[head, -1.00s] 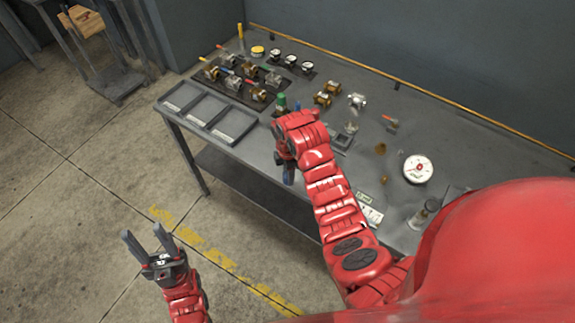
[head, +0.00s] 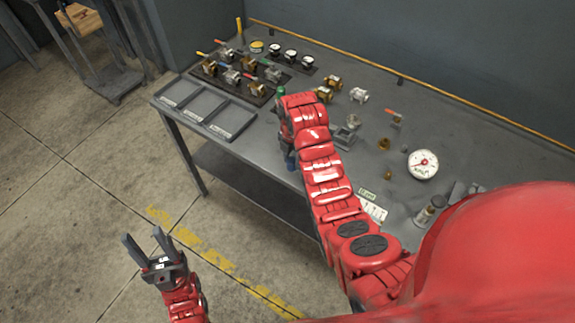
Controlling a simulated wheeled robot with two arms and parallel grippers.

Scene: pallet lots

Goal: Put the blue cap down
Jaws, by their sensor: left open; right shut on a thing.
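The blue cap (head: 291,162) shows as a small blue patch below my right wrist in the head view. My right gripper (head: 288,150) is shut on it at the front edge of the grey workbench (head: 260,160). My red forearm covers most of that gripper, so the fingers and the cap's full shape are hidden. I cannot tell whether the cap touches the bench. My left gripper (head: 143,238) is open and empty, low over the floor, away from the bench.
Shallow grey trays (head: 205,108) lie at the bench's left front. A dark board with several valves (head: 232,76) is behind them. A green-topped item (head: 281,92) stands just behind my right wrist. A white gauge (head: 422,164) lies to the right. The bench's back right is fairly clear.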

